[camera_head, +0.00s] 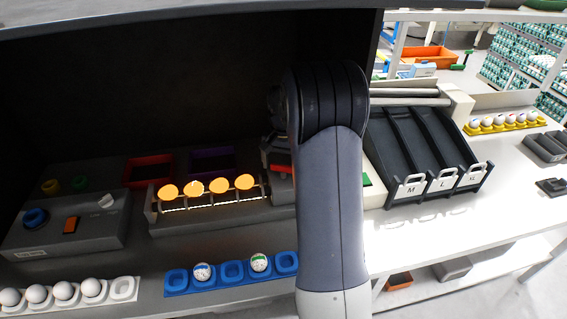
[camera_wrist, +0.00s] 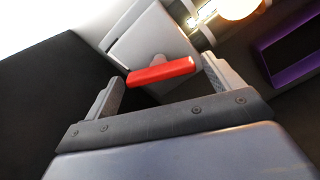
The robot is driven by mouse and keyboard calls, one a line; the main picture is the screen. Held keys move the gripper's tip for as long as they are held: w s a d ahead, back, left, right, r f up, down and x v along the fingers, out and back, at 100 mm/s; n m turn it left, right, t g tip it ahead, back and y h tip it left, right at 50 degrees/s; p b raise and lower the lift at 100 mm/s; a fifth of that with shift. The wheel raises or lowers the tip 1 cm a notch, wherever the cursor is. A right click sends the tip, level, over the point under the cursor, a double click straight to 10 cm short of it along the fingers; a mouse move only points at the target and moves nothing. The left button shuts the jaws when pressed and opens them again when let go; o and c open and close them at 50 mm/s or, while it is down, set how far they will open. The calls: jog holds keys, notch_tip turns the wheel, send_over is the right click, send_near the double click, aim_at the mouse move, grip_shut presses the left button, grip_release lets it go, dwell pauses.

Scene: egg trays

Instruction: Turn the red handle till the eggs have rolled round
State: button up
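The red handle (camera_wrist: 165,70) is a short bar on a grey crank plate (camera_wrist: 140,38) in the wrist view. My gripper (camera_wrist: 161,75) is open, with one finger near each end of the bar. I cannot tell whether the fingers touch it. In the head view the handle (camera_head: 281,169) shows at the right end of the roller unit, partly hidden by my arm. Several glowing orange eggs (camera_head: 217,186) lie in a row on the rollers (camera_head: 205,203). One glowing egg (camera_wrist: 238,6) shows at the top of the wrist view.
A blue tray (camera_head: 178,281) with two marked eggs and a white tray (camera_head: 124,290) with white eggs stand in front. A control box (camera_head: 75,248) is at left. Red (camera_head: 149,158) and purple (camera_head: 186,168) trays lie behind. A sorting rack (camera_head: 405,140) is right of my arm.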

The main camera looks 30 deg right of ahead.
aim_at(284, 166)
jog(key=shift+o, duration=0.6)
notch_tip(284, 166, up, 11)
jog(key=b, duration=0.1)
jog(key=shift+f, duration=0.15)
notch_tip(284, 166, down, 11)
jog(key=shift+r+p, duration=0.15)
jog(key=shift+p, duration=0.4)
jog(key=shift+n, duration=0.3)
